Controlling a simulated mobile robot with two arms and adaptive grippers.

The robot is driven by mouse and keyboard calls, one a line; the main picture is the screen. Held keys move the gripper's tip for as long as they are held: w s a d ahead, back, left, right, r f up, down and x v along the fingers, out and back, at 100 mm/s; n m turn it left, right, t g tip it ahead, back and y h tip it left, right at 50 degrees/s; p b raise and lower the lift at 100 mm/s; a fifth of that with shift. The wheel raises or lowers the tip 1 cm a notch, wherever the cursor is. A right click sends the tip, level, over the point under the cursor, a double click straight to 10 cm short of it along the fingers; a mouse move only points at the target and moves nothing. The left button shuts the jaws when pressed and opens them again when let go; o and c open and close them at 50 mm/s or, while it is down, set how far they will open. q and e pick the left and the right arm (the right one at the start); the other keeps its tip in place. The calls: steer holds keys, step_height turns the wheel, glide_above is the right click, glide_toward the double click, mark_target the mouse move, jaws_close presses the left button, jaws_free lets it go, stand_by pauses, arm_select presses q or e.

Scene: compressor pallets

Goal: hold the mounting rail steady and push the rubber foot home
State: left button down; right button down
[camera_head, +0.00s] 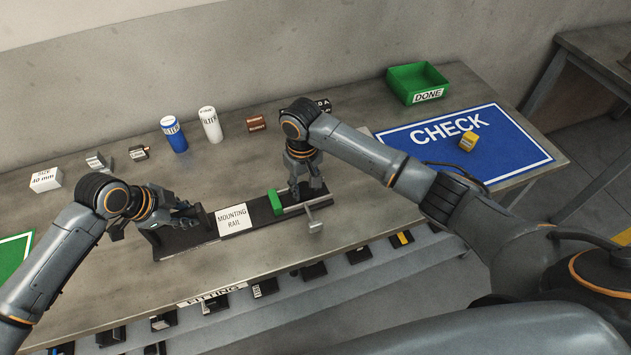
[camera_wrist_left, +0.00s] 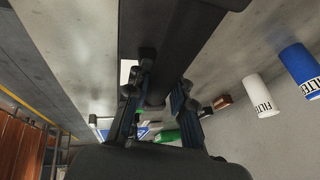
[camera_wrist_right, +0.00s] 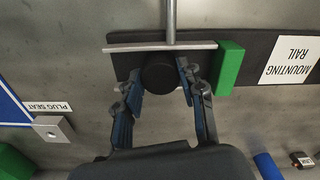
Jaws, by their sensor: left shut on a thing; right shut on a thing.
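The mounting rail (camera_head: 262,211) is a long black bar with a white label, lying on the grey table; its right part shows in the right wrist view (camera_wrist_right: 262,50). My left gripper (camera_head: 190,213) is shut on a dark upright part at the rail's left end; in the left wrist view the fingers (camera_wrist_left: 158,98) close around it. My right gripper (camera_wrist_right: 160,80) is shut on the rubber foot (camera_wrist_right: 160,73), a black round piece at the rail's right end. The fingers hide the foot in the head view. I cannot tell how deep it sits.
A green block (camera_wrist_right: 230,67) and a metal T-shaped bar (camera_wrist_right: 170,25) lie close beside the foot. Behind the rail stand a blue filter (camera_head: 174,134) and a white filter (camera_head: 210,125). A blue CHECK mat (camera_head: 515,150) and a green DONE bin (camera_head: 405,90) are at right.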

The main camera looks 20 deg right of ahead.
mark_target(301, 190)
steer(key=shift+a, duration=0.55)
steer(key=c, duration=0.8)
jaws_free()
step_height(301, 190, up, 12)
steer(key=shift+s, duration=0.1)
steer(key=shift+c, duration=0.3)
